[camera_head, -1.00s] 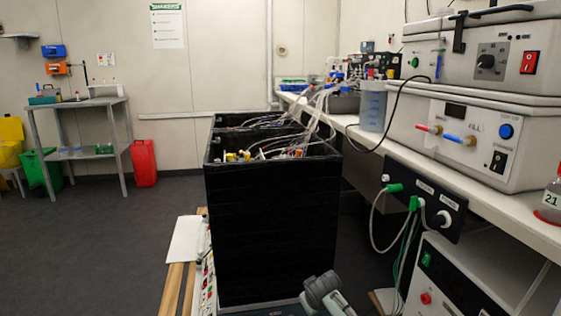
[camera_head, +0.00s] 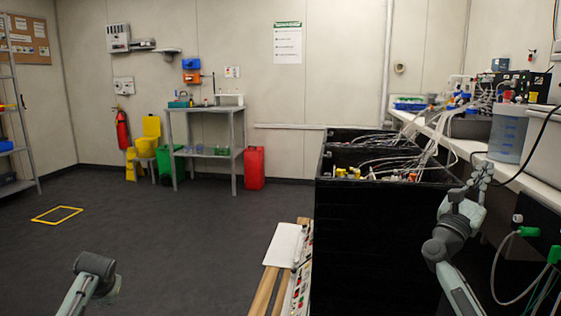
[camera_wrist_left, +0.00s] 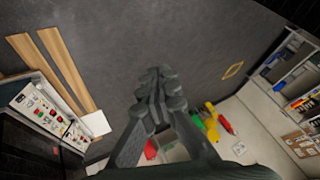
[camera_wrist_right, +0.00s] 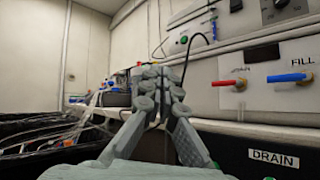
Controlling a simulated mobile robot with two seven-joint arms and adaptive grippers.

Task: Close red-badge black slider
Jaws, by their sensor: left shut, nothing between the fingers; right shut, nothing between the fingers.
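I cannot make out a black slider with a red badge in any view. A panel with red buttons and small controls (camera_head: 300,285) lies along the left side of the black bin, and it also shows in the left wrist view (camera_wrist_left: 42,112); its details are too small to read. My left gripper (camera_wrist_left: 160,82) is shut and empty, with bare floor beyond it in the left wrist view. My right gripper (camera_head: 482,176) is shut and empty beside the right edge of the black bin. In the right wrist view, the right gripper (camera_wrist_right: 160,76) points towards the bench equipment.
The tall black bin (camera_head: 375,250) holds tubes and stands against the bench (camera_head: 520,170). A white machine with red and blue valves (camera_wrist_right: 255,90) stands on the bench. Wooden rails (camera_head: 264,290) lie left of the bin.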

